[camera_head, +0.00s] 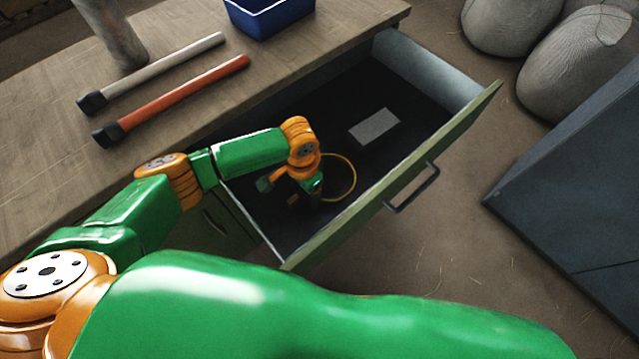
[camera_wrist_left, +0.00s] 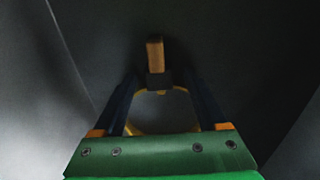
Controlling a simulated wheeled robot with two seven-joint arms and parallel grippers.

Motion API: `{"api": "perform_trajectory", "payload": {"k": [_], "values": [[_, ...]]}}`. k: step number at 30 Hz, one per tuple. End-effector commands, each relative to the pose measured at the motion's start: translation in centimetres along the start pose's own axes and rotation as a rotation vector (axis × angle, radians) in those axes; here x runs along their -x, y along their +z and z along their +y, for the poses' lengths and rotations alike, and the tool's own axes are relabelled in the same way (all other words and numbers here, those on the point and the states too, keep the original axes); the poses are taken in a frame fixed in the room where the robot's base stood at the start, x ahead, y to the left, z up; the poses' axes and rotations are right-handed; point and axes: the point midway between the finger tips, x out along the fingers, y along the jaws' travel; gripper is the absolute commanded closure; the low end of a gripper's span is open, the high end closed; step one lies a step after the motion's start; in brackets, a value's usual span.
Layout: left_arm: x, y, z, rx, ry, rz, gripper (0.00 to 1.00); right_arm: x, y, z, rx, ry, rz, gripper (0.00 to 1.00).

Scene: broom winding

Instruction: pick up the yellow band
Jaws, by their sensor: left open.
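The yellow band (camera_head: 354,177) is a thin ring in the open drawer (camera_head: 440,160). My left gripper (camera_head: 308,192) is reaching down into the drawer at the band's left side. In the left wrist view the band (camera_wrist_left: 150,131) shows between and behind the two open fingers (camera_wrist_left: 161,80), partly hidden by the gripper's green body. I cannot tell whether the fingers touch it. A small wooden piece with a dark end (camera_wrist_left: 155,55) lies just beyond the fingertips. My right gripper is not in view.
A pale flat block (camera_head: 374,126) lies farther back in the drawer. The drawer walls stand close around my left gripper. On the wooden table (camera_head: 40,170) lie a red-handled stick (camera_head: 185,92), a grey-handled stick (camera_head: 165,68) and a blue bin (camera_head: 272,18). Sacks (camera_head: 580,70) stand at right.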

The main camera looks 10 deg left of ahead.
Motion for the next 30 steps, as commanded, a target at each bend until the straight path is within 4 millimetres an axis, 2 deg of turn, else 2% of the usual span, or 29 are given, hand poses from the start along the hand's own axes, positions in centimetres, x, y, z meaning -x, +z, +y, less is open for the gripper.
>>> {"api": "perform_trajectory", "payload": {"k": [5,8,12,14,23,26,30], "values": [[-0.1,0.0,0.0,-0.001,0.000,0.001,0.25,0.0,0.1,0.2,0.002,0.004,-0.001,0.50],[-0.1,0.0,0.0,0.000,0.000,0.001,0.47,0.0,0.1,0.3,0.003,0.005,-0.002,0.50],[-0.1,0.0,0.0,0.000,0.000,0.001,0.84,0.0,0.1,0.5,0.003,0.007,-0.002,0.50],[-0.1,0.0,0.0,0.000,0.000,0.001,1.00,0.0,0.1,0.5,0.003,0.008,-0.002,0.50],[0.3,0.0,0.0,0.000,0.000,0.002,1.00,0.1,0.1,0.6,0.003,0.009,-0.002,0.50],[2.4,-0.1,0.0,-0.001,0.000,0.005,1.00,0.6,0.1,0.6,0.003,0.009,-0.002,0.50],[6.2,-0.1,0.0,-0.001,-0.001,0.006,1.00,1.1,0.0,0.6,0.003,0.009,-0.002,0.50]]}}
